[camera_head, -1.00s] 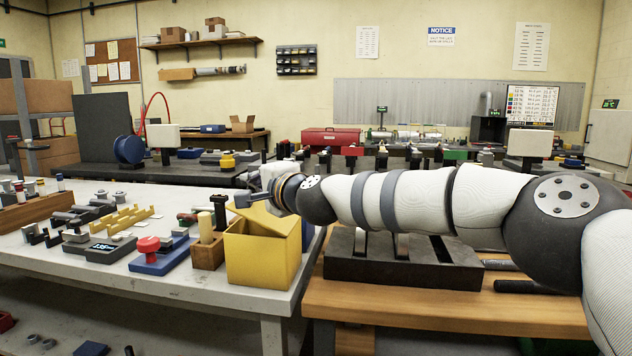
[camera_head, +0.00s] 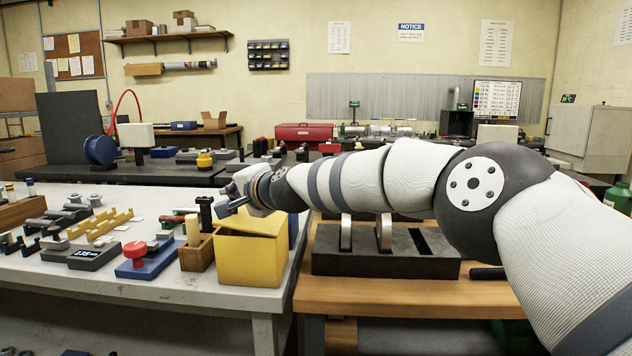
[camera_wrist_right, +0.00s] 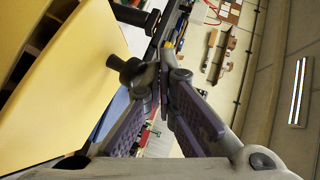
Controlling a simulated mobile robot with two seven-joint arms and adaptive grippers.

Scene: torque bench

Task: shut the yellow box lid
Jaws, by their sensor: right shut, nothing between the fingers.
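The yellow box (camera_head: 248,262) stands at the right end of the white bench in the head view. My right gripper (camera_head: 222,208) is at the lid's upper left side, shut and empty. In the right wrist view its fingers (camera_wrist_right: 163,82) are together, beside a broad yellow panel (camera_wrist_right: 65,95) of the lid or box. A dark gap shows at that panel's left. My left gripper is not in view.
A wooden block (camera_head: 197,254) with upright handles stands close to the box's left. A blue base with a red knob (camera_head: 135,250) is further left. A dark slotted block (camera_head: 385,258) sits on the wooden table to the right, under my right arm.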

